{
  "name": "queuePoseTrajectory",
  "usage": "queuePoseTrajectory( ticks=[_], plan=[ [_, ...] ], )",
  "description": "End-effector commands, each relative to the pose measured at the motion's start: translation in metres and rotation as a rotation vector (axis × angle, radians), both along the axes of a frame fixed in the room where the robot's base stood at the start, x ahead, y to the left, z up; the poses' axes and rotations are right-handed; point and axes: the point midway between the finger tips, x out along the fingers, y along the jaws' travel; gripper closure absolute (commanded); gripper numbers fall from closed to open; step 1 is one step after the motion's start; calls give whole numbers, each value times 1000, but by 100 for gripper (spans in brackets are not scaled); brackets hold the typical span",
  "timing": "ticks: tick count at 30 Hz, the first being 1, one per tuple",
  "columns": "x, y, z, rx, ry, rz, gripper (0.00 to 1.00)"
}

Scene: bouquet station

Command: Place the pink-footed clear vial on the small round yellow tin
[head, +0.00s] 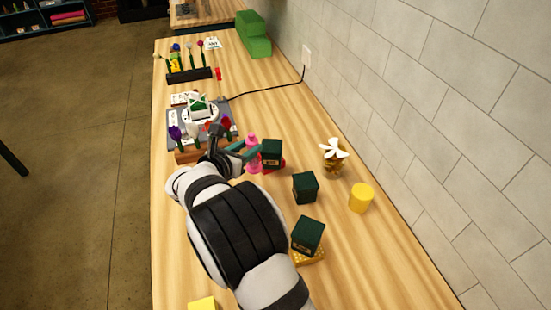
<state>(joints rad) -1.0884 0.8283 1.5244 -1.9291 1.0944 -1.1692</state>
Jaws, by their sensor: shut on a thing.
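A slim pink-looking piece (252,164), seemingly the pink-footed clear vial, is upright at my fingertips; its clear part is hard to make out at this size. My gripper (245,150) has its teal fingers shut on it, partly covering it. I cannot tell whether its foot touches the table. The small round yellow tin (361,198) stands on the table to the right, near the wall, apart from my gripper. Its top looks bare.
A dark green box (272,151) on a red base is just right of the vial. Dark green boxes (305,187) (308,235) stand nearer, the latter on a yellow base. A white-flowered amber jar (332,162) is beyond the tin. A flower rack (189,75) stands far back.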

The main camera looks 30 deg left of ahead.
Motion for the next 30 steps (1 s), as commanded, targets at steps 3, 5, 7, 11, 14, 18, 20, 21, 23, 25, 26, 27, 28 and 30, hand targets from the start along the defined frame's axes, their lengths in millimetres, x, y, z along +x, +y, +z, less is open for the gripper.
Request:
queuePoseTrajectory(
  ticks=[3, 5, 7, 11, 14, 18, 20, 21, 23, 25, 26, 27, 28, 30],
  plan=[
    [2, -4, 2, 1, -1, -8, 100],
    [6, -9, 3, 1, -2, -22, 100],
    [12, -19, 6, 2, -4, -48, 100],
    [27, -44, 12, 3, -7, -113, 100],
    [40, -70, 17, 3, -8, -178, 100],
    [58, -116, 27, 3, -12, -290, 100],
    [66, -139, 32, 4, -13, -347, 100],
    [70, -155, 35, 3, -12, -384, 100],
    [76, -180, 40, 3, -14, -447, 100],
    [82, -212, 45, 3, -13, -523, 100],
    [83, -226, 48, 3, -13, -555, 100],
    [85, -244, 51, 2, -13, -598, 100],
    [85, -257, 53, 2, -12, -631, 100],
    [86, -287, 58, 3, -11, -704, 100]
  ],
)
